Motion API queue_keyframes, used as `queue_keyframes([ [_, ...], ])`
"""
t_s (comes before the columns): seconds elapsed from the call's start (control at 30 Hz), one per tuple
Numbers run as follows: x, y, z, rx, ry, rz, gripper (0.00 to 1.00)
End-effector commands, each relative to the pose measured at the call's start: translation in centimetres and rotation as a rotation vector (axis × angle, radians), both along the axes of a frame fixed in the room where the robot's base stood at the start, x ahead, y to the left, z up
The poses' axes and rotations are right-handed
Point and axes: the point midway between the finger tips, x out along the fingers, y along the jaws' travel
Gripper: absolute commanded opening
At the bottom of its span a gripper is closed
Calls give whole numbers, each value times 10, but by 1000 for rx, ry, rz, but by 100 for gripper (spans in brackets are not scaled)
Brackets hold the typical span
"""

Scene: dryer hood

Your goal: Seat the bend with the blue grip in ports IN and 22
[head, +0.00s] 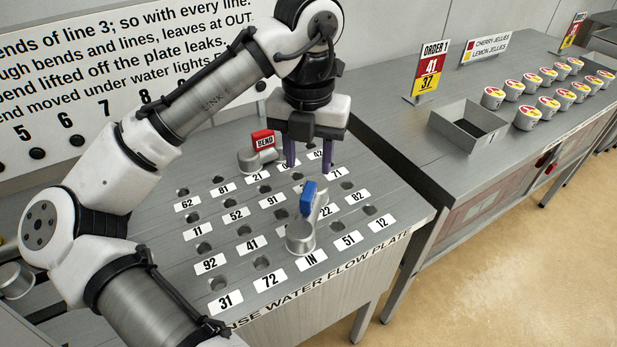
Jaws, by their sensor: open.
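The bend with the blue grip (308,198) is a grey metal piece on the flow plate (160,262). Its near round end (300,238) stands at the port behind the IN label (311,259). Its far end reaches toward the port by the 22 label (325,211). Whether both ends are fully down cannot be told from here. My gripper (308,162) is open and empty, fingers pointing down, behind and above the blue grip and apart from it. It partly hides the labels at the back of the plate.
A second bend with a red grip marked BEND (263,141) sits at the plate's back, left of my gripper. Open ports with number labels surround the blue bend. A side counter (400,125) holds a grey tray (468,128), several cups and an order sign (428,72).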

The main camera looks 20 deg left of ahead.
Motion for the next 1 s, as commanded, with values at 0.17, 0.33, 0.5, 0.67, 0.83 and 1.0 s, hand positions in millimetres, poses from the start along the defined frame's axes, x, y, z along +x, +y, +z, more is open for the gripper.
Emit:
queue_keyframes([
  [0.17,0,0,36,3,-3,1,43],
  [0.33,0,0,55,0,-1,0,43],
  [0.5,0,0,61,0,-1,-1,43],
  [0.67,0,0,61,-1,-1,-1,43],
  [0.83,0,0,60,-1,-1,-1,43],
  [1.0,0,0,60,-1,-1,-1,43],
])
